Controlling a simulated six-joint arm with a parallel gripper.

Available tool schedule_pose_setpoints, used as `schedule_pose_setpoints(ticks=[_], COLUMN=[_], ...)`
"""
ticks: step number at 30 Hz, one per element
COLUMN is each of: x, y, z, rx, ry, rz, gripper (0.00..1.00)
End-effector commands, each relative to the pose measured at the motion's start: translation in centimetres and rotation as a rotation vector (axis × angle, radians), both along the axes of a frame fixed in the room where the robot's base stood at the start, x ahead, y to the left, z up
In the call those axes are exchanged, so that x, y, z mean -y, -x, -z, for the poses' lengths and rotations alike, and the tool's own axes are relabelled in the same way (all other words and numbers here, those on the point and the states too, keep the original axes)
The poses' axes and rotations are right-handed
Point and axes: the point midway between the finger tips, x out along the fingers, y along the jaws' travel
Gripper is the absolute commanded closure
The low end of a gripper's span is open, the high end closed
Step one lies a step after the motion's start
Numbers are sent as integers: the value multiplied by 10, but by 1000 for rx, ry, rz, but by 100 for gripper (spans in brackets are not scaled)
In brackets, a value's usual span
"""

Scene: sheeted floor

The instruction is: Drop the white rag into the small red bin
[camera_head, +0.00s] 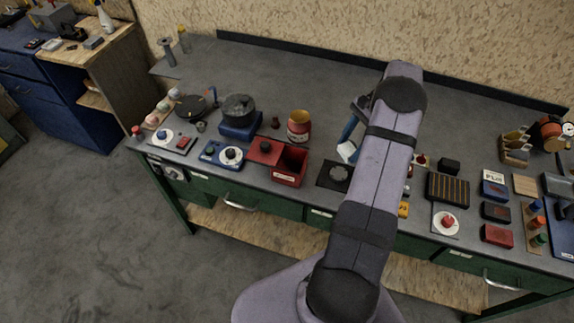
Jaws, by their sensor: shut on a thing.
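The small red bin (286,180) stands near the front edge of the bench, with a dark open inside and a pale label on its front. My gripper (348,137) is partly hidden behind my arm, to the right of the bin and a little farther back. A small white rag (346,152) shows at the fingertips, and the gripper is shut on it. The rag is apart from the bin in the picture. Its height above the bench is hard to tell.
A flat red piece (264,151) adjoins the bin's left side. A red and yellow can (299,126) stands behind the bin. A dark square plate with a round knob (339,174) lies to its right. A black pot (239,107) stands back left. The bench's back middle is clear.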

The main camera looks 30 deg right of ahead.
Motion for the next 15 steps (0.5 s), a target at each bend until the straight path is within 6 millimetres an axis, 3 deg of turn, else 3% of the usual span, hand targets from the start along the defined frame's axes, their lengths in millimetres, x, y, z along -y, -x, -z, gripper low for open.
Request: schedule_pose_setpoints(ticks=[8, 15], x=[-6, -37], y=[-5, -39], z=[-3, -36], rx=[1, 3], ry=[0, 2], rz=[-17, -111], gripper=[73, 73])
